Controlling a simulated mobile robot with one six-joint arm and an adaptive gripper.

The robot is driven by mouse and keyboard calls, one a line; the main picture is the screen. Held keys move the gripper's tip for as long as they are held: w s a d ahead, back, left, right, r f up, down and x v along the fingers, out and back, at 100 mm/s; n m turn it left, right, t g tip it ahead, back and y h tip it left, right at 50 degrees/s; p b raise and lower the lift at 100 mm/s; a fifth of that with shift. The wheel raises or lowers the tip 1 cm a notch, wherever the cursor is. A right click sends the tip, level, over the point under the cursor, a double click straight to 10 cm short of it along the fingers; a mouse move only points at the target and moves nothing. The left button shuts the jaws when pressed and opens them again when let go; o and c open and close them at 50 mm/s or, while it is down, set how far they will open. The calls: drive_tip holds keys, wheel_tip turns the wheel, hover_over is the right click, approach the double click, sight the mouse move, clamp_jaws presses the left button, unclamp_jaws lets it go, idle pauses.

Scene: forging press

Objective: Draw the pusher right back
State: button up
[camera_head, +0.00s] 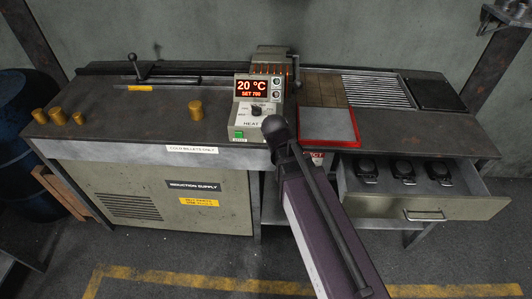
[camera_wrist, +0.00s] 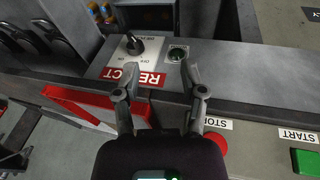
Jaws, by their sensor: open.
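What looks like the pusher, a dark lever with a ball-topped handle (camera_head: 133,62), stands upright at the back left of the bench in the head view. A dark bar runs right from it toward the heater unit (camera_head: 258,88). The pusher does not show in the wrist view. In the head view my arm hides the gripper.
Brass cylinders (camera_head: 196,110) stand on the bench's left half (camera_head: 110,122). The heater display reads 20 °C, SET 780. A red-framed plate (camera_head: 328,125) lies right of it. An open drawer (camera_head: 425,207) with three dark tools juts out at the right.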

drive_tip(key=s+d+f+n+g+y, duration=0.1)
drive_tip(key=s+d+g+y, duration=0.1)
drive_tip(key=s+d, duration=0.3)
drive_tip(key=d+y, duration=0.1)
drive_tip(key=d, duration=0.2)
drive_tip(key=shift+s+d, duration=0.3)
drive_tip(key=shift+s, duration=0.1)
